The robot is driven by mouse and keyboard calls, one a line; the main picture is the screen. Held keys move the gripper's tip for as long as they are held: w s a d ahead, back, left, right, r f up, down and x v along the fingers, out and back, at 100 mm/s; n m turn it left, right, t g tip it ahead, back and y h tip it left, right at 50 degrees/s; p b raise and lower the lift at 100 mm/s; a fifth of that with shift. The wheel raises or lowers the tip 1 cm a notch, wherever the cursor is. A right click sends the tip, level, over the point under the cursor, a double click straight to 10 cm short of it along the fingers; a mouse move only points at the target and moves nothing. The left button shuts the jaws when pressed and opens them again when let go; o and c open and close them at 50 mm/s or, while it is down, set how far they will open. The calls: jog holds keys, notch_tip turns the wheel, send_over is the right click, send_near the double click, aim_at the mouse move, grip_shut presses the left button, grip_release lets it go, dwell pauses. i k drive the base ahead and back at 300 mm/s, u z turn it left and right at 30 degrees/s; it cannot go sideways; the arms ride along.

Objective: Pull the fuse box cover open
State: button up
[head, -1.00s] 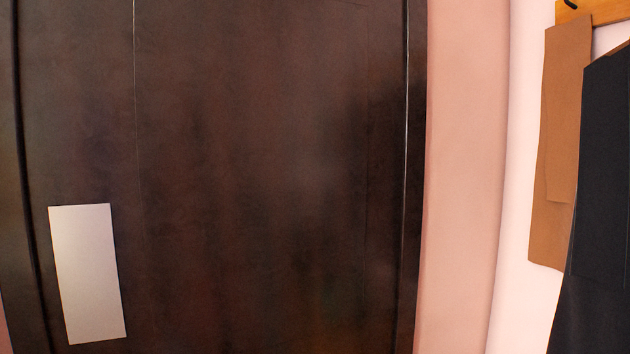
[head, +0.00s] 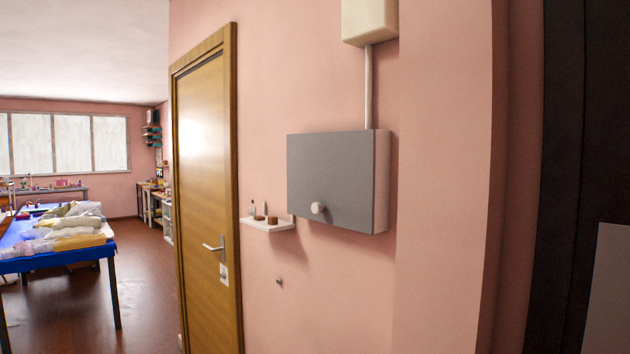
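The fuse box (head: 381,183) is mounted on the pink wall, right of centre in the head view. Its grey front cover (head: 330,175) looks shut, flush against the white body. A white conduit (head: 368,88) runs up from the box to a cream box (head: 369,20) above. My gripper is not in view.
A small white shelf (head: 267,226) with little items juts out left of the fuse box. A wooden door (head: 205,190) with a lever handle stands further left. A blue table (head: 60,262) piled with cloth is far left. A dark panel (head: 570,150) borders the right. Open floor shows at left.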

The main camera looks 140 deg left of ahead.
aim_at(329, 175)
jog(key=u, duration=0.05)
jog(key=k, duration=0.15)
jog(key=u, duration=2.75)
jog(key=i, duration=0.25)
jog(key=u, duration=0.75)
